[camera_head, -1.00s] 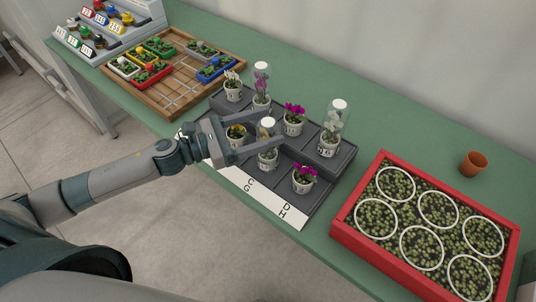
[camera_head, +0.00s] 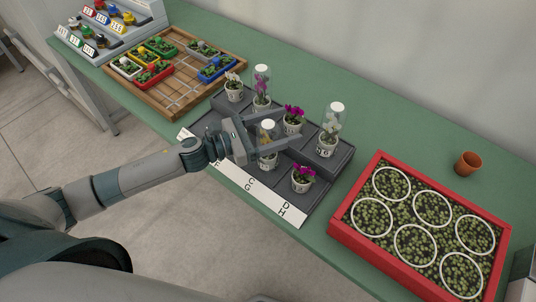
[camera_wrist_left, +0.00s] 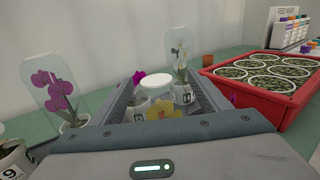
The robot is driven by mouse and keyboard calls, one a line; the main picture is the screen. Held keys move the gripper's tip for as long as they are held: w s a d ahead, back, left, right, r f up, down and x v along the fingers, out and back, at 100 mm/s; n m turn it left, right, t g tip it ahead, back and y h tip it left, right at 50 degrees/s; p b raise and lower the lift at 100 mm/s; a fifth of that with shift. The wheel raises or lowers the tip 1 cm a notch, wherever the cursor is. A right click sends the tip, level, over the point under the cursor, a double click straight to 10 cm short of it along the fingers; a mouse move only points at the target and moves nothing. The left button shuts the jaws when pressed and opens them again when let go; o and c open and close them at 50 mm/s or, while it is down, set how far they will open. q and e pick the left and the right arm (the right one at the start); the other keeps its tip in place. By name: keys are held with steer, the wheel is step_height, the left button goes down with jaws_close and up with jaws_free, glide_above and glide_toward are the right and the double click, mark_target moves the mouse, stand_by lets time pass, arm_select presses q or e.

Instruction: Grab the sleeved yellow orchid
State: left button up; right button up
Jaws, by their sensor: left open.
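The sleeved yellow orchid (camera_head: 267,136) stands upright in a white pot on the dark stepped tray (camera_head: 318,194), under a clear sleeve with a white top. My left gripper (camera_head: 285,129) is open, with one finger on each side of this orchid; I cannot tell whether they touch it. In the left wrist view the sleeve's white top (camera_wrist_left: 155,82) and yellow petals (camera_wrist_left: 163,110) show between the fingers; its pot is hidden. My right gripper is not in view.
A sleeved white orchid (camera_head: 333,122), a sleeved purple orchid (camera_head: 261,85) and unsleeved magenta orchids (camera_head: 293,115) stand close around. A red planter (camera_head: 352,238) is at the right, with a terracotta pot (camera_head: 467,164) behind it. A wooden tray (camera_head: 180,100) is at the back left.

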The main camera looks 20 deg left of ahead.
arm_select(q)
steer(key=c, duration=1.6)
steer(key=shift+r, duration=0.1)
steer(key=s+d+r, duration=0.7)
steer(key=s+r, duration=0.2)
steer(key=r, duration=0.1)
steer(key=shift+d+r, duration=0.25)
steer(key=shift+r, duration=0.15)
